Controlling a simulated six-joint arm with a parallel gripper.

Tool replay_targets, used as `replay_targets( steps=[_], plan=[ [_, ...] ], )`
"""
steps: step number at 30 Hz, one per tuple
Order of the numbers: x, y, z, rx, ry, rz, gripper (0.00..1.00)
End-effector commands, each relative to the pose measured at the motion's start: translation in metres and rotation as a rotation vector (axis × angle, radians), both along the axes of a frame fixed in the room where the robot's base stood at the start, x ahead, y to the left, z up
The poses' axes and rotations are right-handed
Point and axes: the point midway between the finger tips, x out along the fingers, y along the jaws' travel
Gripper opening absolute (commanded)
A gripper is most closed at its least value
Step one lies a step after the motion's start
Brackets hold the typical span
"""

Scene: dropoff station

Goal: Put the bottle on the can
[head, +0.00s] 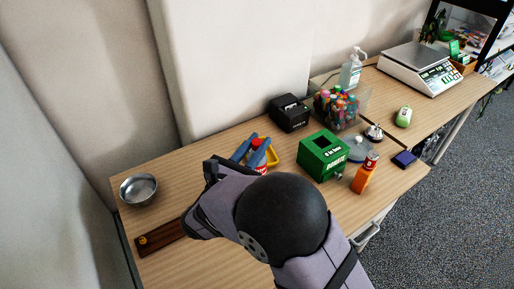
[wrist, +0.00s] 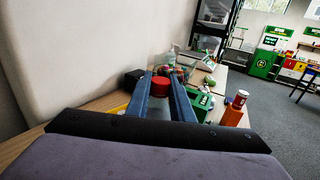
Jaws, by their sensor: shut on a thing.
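My gripper (head: 252,150) is shut on a red-capped thing, which I take to be the bottle (head: 257,143). The cap also shows between the two blue fingers in the wrist view (wrist: 164,88). The fingers and arm hide most of its body; a red and white part shows below the fingers. A small red and white can (head: 371,160) sits on top of an orange block-like object (head: 362,179), right of my gripper. The can also shows in the wrist view (wrist: 241,97), apart from the fingers.
A green box (head: 323,156) stands between my gripper and the orange object. A yellow item (head: 272,156) is close beside the fingers. A black printer (head: 289,113), a clear bin of colourful items (head: 337,107) and a bell (head: 374,133) stand behind. A metal bowl (head: 139,189) is at left.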

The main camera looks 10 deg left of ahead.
Motion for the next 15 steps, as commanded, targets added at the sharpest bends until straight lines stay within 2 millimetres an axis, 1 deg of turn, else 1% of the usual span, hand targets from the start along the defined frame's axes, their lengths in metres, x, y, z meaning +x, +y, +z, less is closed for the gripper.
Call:
replay_targets(
  steps=[1,3,15],
  plan=[
    [0.000,0.000,-0.007,-0.004,0.001,0.000,0.00],
    [0.000,0.000,-0.013,-0.002,0.001,0.000,0.00],
    [0.000,0.000,-0.018,0.000,-0.001,0.000,0.00]
  ],
)
